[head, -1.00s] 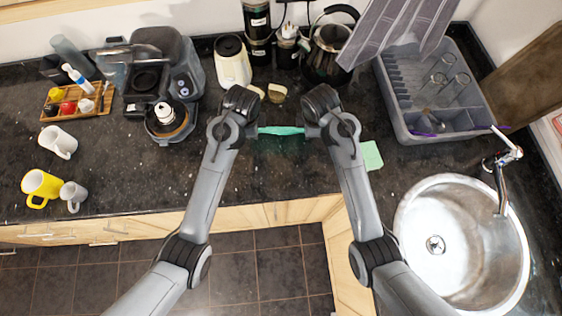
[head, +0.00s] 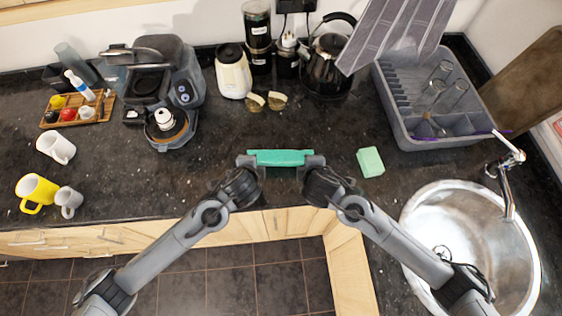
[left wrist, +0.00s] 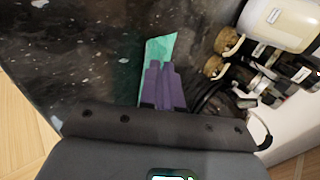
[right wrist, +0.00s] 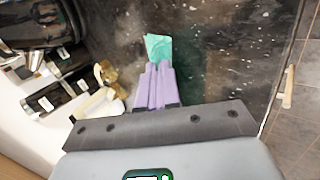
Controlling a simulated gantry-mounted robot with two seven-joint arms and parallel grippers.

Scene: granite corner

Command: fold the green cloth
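The green cloth (head: 280,158) is stretched between my two grippers near the middle of the counter. In the head view it is a narrow horizontal strip. My left gripper (head: 249,161) is shut on its left end, and my right gripper (head: 313,161) is shut on its right end. In the left wrist view the purple fingers (left wrist: 163,72) are together with the cloth (left wrist: 160,47) beyond them. The right wrist view shows closed fingers (right wrist: 156,70) and the cloth (right wrist: 159,47) too. Whether the cloth touches the counter is unclear.
A pale green sponge (head: 370,162) lies to the right. A coffee machine (head: 165,90) is left, a sink (head: 470,240) right. Dark granite around the cloth is clear.

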